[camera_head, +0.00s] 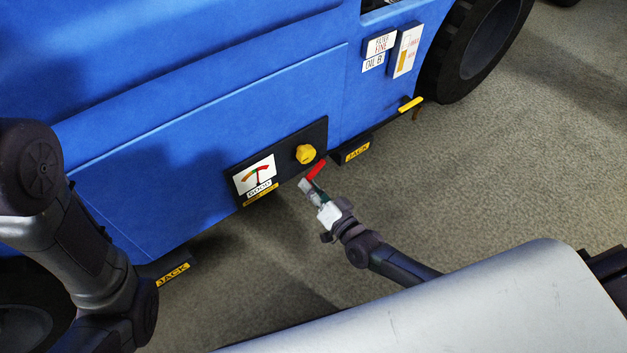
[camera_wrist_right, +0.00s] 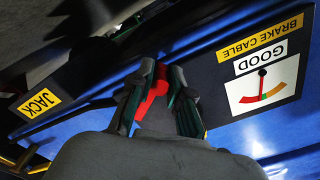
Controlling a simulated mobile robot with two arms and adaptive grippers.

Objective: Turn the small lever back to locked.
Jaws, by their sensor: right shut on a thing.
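A small red lever (camera_head: 316,170) sticks out low on the blue machine's side, beside a dark panel. In the right wrist view the red lever (camera_wrist_right: 150,92) lies between the two fingers of my right gripper (camera_wrist_right: 163,72). My right gripper (camera_head: 311,187) is shut on it, reaching in from the lower right in the head view. The fingers hide part of the lever and its mount. My left arm shows at the left edge of the head view, but its gripper is not in view.
The panel (camera_head: 285,143) carries a yellow knob (camera_head: 305,154) and a gauge (camera_head: 254,175) labelled GOOD and BRAKE CABLE. JACK labels (camera_head: 357,151) mark dark blocks along the machine's lower edge. A yellow handle (camera_head: 410,104) and a black wheel (camera_head: 480,45) are farther right.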

